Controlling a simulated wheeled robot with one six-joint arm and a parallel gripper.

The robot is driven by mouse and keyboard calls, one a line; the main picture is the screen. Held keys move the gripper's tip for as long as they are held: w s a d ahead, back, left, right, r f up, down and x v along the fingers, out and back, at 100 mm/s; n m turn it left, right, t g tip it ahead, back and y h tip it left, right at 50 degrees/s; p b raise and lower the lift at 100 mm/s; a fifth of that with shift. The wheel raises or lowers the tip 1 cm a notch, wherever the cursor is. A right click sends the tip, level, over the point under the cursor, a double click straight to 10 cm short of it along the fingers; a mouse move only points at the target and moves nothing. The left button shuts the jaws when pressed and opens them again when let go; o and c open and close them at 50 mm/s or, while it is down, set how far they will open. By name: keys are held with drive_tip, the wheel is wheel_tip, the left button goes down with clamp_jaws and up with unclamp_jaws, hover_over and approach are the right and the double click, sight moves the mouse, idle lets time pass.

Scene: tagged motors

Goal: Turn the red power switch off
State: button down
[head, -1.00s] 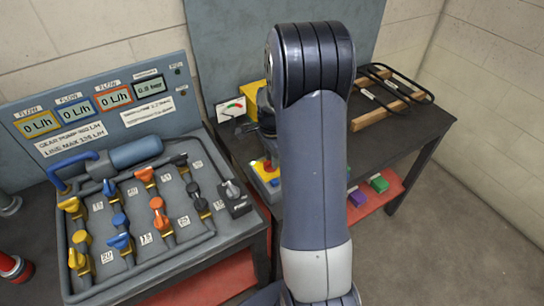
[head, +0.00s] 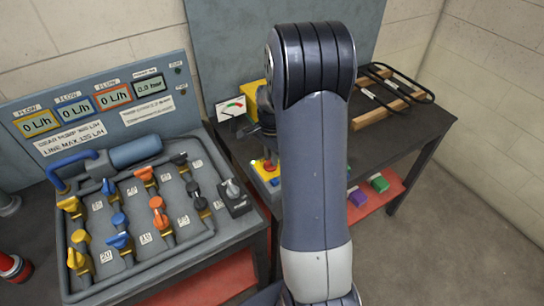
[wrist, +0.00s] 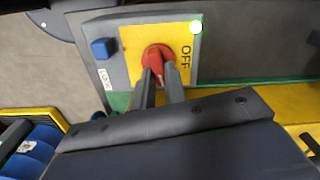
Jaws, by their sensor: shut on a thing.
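The red power switch (wrist: 158,56) is a round red knob with a handle on a yellow plate (wrist: 130,42) in the wrist view. The word OFF stands right of the knob, and a small LOCK label stands lower left. My gripper (wrist: 160,86) is shut on the handle, one dark finger on each side. The handle points down the picture, between the fingers; its tip is partly hidden. In the head view the red switch (head: 269,164) shows small on its box, left of my arm, which hides part of the box.
A blue block (wrist: 102,48) sits beside the yellow plate. In the head view, a panel of coloured valves (head: 140,215) with several flow displays stands at left. A wooden frame with black bars (head: 390,98) lies at right.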

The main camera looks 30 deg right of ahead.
drive_tip(key=n, duration=0.4)
drive_tip(key=shift+w+n+b, duration=0.1)
drive_tip(key=shift+n+b, duration=0.2)
drive_tip(key=shift+b, duration=0.05)
drive_tip(key=n, duration=0.3)
drive_tip(key=shift+w+a+n, duration=0.1)
drive_tip(key=shift+n, duration=0.3)
drive_tip(key=n, duration=0.3)
drive_tip(key=shift+a+b, duration=0.1)
drive_tip(key=shift+b, duration=0.25)
drive_tip(key=shift+a+n, duration=0.1)
drive_tip(key=shift+n, duration=1.9)
drive_tip(key=c, duration=1.4)
unclamp_jaws()
drive_tip(key=shift+c, duration=0.2)
drive_tip(key=shift+r, duration=0.15)
